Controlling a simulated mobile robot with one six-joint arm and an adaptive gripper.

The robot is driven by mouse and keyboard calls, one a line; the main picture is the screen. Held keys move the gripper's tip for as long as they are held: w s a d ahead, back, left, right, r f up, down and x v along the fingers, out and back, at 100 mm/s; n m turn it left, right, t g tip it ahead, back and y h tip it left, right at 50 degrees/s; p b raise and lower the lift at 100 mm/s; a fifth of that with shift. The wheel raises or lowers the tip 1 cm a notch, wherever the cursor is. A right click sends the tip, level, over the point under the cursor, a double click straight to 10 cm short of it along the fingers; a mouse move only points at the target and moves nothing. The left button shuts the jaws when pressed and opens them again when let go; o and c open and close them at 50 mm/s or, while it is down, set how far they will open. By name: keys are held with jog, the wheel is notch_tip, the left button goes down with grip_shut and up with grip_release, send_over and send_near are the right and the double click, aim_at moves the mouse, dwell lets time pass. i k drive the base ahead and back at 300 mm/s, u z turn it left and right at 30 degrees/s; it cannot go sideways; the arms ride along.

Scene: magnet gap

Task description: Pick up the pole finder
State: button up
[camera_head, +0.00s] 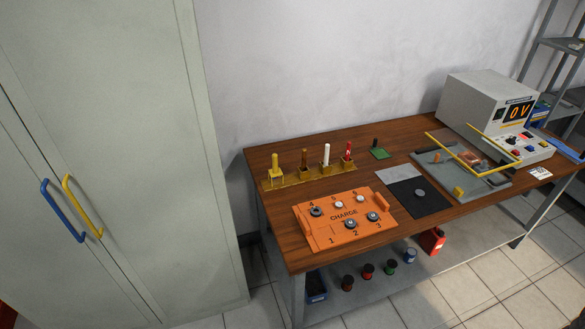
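Several upright tools stand in a yellow rack (290,181) at the back left of the wooden table (280,231). They have a yellow handle (275,163), a brown handle (304,158), a white handle (326,154) and a red-topped handle (348,151). A dark peg on a green base (380,153) stands just right of the rack. I cannot tell from this view which of these is the pole finder. My gripper and arm are not in view.
An orange panel marked CHARGE (322,239) lies in front of the rack. A grey and black mat (412,203) lies to its right. A grey fixture with yellow bars (468,195) and a white box reading 0 V (478,95) stand further right. A cabinet (150,130) stands left.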

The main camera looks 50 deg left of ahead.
aim_at(275, 173)
jog(key=u, duration=0.25)
jog(key=i, duration=0.75)
jog(key=u, duration=1.05)
jog(key=i, duration=0.85)
jog(key=u, duration=0.5)
jog(key=k, duration=0.95)
jog(key=u, duration=0.15)
jog(key=i, duration=0.3)
